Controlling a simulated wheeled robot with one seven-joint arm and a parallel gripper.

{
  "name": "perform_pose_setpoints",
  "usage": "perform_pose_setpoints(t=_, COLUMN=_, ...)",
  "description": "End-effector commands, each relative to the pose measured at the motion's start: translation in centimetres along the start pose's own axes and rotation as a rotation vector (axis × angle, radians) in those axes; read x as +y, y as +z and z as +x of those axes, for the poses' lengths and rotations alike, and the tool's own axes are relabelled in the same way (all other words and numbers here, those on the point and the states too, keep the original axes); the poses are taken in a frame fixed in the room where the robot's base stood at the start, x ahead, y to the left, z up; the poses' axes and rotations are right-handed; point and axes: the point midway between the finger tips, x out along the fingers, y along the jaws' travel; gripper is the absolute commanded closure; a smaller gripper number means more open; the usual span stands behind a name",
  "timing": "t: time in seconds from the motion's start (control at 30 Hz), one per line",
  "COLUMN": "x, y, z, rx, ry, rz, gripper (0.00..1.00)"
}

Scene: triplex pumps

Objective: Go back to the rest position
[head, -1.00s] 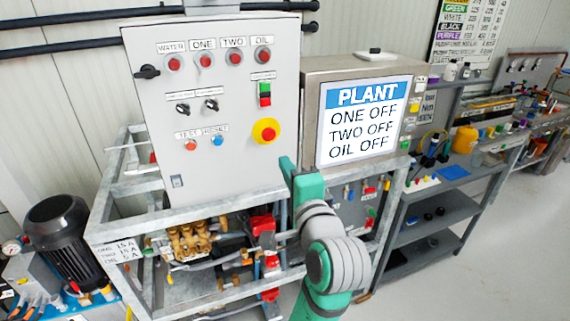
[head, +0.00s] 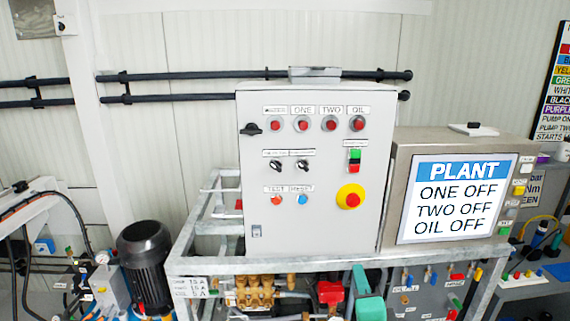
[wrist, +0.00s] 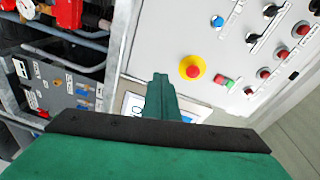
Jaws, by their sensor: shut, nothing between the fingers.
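My gripper (wrist: 161,95) shows in the wrist view as green fingers closed together with nothing between them. It points toward the grey control cabinet (wrist: 215,55), apart from it as far as I can tell. The red and yellow emergency stop (wrist: 192,67) lies just beyond the fingertips in that view. In the head view the cabinet (head: 320,205) stands in the middle, and a green part of my arm (head: 366,292) shows at the bottom edge in front of the frame. The fingertips cannot be made out in the head view.
The PLANT screen (head: 458,200) sits right of the cabinet and reads ONE OFF, TWO OFF, OIL OFF. A galvanised frame (head: 205,265) carries brass and red pump parts below. A black motor (head: 146,262) stands at left. Black pipes (head: 190,76) run along the wall.

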Motion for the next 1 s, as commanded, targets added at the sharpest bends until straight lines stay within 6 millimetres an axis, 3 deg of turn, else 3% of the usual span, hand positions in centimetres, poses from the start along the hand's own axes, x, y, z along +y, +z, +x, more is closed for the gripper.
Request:
perform_pose_setpoints(t=0.1, x=4.2, y=1.6, z=-0.7, rx=0.006, ry=0.029, rz=-0.087, gripper=1.0)
perform_pose_setpoints(t=0.47, x=14.3, y=6.2, z=-4.9, rx=0.007, ry=0.081, rz=-0.37, gripper=1.0)
perform_pose_setpoints(t=0.7, x=19.9, y=9.3, z=-9.5, rx=-0.013, ry=0.105, rz=-0.564, gripper=1.0)
perform_pose_setpoints(t=1.0, x=25.1, y=12.8, z=-16.8, rx=-0.056, ry=0.117, rz=-0.805, gripper=1.0)
